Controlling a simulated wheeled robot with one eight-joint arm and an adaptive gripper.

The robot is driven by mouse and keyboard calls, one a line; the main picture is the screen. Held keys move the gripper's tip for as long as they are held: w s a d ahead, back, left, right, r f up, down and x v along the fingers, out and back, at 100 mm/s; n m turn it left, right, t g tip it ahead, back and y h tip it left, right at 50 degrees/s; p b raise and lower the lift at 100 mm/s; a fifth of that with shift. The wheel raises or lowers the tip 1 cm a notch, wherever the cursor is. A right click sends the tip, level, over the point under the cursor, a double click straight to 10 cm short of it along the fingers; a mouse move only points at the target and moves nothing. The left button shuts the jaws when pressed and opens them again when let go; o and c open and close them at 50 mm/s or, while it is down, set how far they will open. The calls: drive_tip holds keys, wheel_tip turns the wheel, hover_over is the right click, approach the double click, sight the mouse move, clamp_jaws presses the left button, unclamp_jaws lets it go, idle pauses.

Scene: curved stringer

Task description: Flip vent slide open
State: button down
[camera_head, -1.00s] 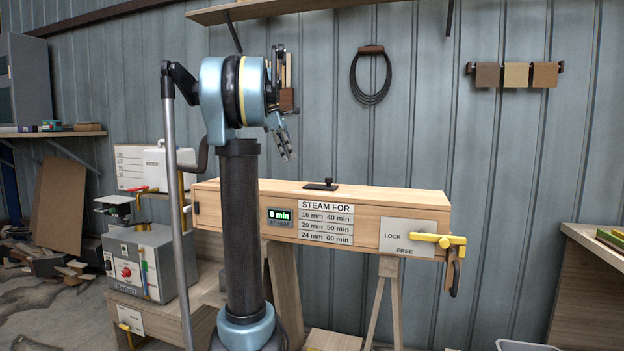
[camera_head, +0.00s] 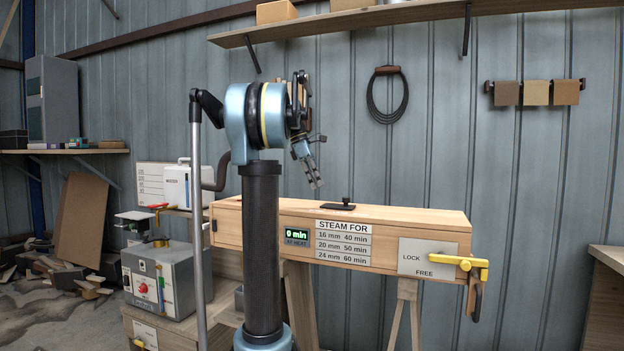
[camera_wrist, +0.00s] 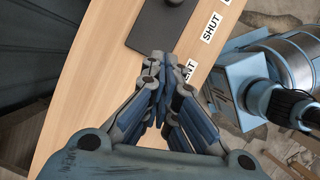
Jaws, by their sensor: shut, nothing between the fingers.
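The vent slide is a flat black plate (camera_head: 340,207) with a small knob, lying on top of the long wooden steam box (camera_head: 270,212). In the wrist view the dark plate (camera_wrist: 160,28) is at the top, with its knob at the top edge. Labels reading SHUT (camera_wrist: 211,27) and a partly covered one ending in "NT" lie along the box's edge. My gripper (camera_head: 316,185) is shut and empty, above the box and slightly left of the plate. In the wrist view its closed fingertips (camera_wrist: 159,62) appear just below the plate; contact cannot be told.
A yellow latch handle (camera_head: 462,262) sits by the LOCK/FREE plate at the box's right end. A grey boiler (camera_head: 160,280) stands to the left. A shelf (camera_head: 350,22) runs above. The box top right of the plate is clear.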

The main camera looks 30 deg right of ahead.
sight(337, 206)
drive_tip(key=x, duration=0.5)
drive_tip(key=shift+s+d+f, duration=0.1)
drive_tip(key=shift+s+d, duration=0.3)
drive_tip(key=shift+d, duration=0.2)
drive_tip(key=shift+s+d+f, duration=0.1)
drive_tip(key=shift+s+d, duration=0.35)
drive_tip(key=shift+d, duration=0.15)
drive_tip(key=shift+s+d, duration=0.35)
drive_tip(key=shift+d, duration=0.15)
drive_tip(key=shift+s, duration=0.15)
